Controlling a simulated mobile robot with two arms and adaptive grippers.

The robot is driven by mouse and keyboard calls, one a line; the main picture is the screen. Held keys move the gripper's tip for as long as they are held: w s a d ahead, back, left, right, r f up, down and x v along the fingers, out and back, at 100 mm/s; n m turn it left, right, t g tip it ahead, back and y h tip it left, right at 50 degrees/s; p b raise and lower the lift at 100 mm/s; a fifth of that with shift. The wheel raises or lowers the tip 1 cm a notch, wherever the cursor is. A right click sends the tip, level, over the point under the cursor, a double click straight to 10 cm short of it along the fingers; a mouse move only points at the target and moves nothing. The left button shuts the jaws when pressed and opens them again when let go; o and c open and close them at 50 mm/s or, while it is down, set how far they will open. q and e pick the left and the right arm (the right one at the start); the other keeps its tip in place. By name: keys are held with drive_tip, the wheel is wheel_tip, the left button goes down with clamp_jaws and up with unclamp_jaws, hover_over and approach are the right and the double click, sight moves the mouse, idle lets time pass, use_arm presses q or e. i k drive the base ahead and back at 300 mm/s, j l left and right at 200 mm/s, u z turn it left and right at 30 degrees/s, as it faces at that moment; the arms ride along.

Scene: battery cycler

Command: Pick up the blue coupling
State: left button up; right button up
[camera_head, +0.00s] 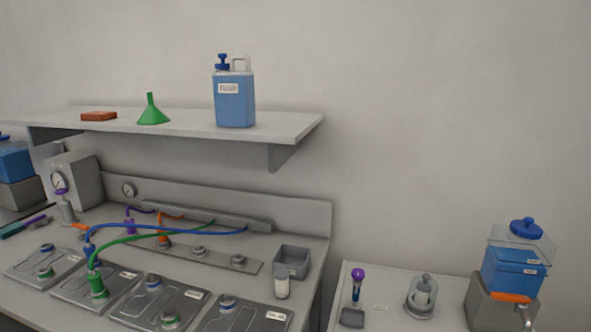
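The blue coupling (88,248) appears to be the small blue fitting at the left end of the blue hose (165,228). It stands over the back part of a grey plate at the left of the bench. The hose arcs right from it towards the long grey rail at the back. A green coupling (97,284) on the green hose stands just in front and to the right of it. The exact seat of the blue coupling is too small to tell. Neither of my grippers is in view.
Several grey plates with round ports line the bench front (195,300). Purple (129,226) and orange (164,240) couplings stand behind. A shelf (290,124) overhangs, holding a blue fluid jug (235,100) and green funnel (152,112). A grey bin (292,258) stands at the bench's right.

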sight(90, 249)
drive_tip(key=u, duration=1.25)
